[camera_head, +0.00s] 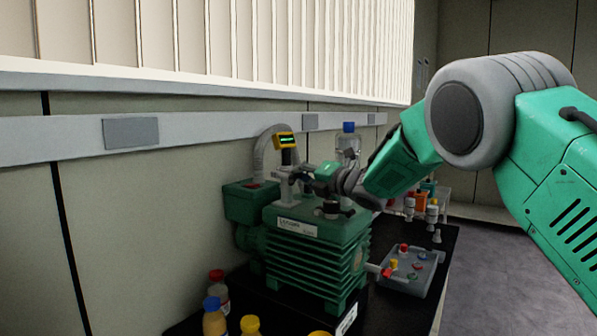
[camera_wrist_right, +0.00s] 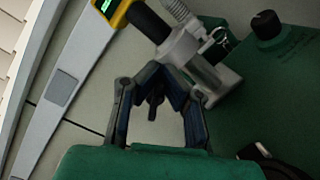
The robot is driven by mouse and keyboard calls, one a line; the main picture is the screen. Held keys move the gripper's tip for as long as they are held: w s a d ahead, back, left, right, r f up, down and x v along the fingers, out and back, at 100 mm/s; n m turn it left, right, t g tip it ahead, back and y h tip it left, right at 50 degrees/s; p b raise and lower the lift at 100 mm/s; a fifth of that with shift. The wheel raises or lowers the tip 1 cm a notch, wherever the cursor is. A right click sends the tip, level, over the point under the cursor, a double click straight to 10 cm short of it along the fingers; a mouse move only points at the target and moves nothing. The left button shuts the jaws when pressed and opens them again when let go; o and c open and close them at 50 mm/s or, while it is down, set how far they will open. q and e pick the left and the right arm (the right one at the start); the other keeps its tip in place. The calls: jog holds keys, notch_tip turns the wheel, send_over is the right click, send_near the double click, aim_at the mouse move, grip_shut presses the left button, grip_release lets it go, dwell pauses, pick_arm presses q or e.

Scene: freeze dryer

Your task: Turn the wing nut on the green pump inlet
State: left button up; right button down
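The green pump (camera_head: 315,250) stands on the dark bench, with a pale metal inlet fitting (camera_head: 290,188) on top. The fitting also shows in the right wrist view (camera_wrist_right: 205,70). A small dark part that looks like the wing nut (camera_wrist_right: 155,103) sits beside the fitting, between my right fingers. In the head view my right gripper (camera_head: 305,176) reaches in from the right at the inlet and hides the nut. My left gripper is not in view.
A yellow gauge (camera_head: 284,141) and a grey corrugated hose (camera_head: 262,150) rise above the inlet. A blue-capped clear bottle (camera_head: 348,143) stands behind my gripper. A grey tray (camera_head: 412,276) holds small items at the right. Several capped bottles (camera_head: 215,318) stand at the front left.

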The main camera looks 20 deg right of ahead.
jog(key=shift+f+m+p, duration=0.35)
jog(key=shift+f+m, duration=0.4)
jog(key=shift+m, duration=0.35)
jog(key=c, duration=2.2)
grip_release()
jog(key=o, duration=0.5)
jog(key=shift+d+r, duration=0.1)
jog(key=shift+r, duration=0.1)
jog(key=shift+s+d+r, duration=0.1)
jog(key=shift+s, duration=0.05)
jog(key=v, duration=1)
jog(key=shift+s+d, duration=0.1)
jog(key=shift+s, duration=0.05)
jog(key=shift+s+d, duration=0.35)
jog(key=shift+s, duration=0.25)
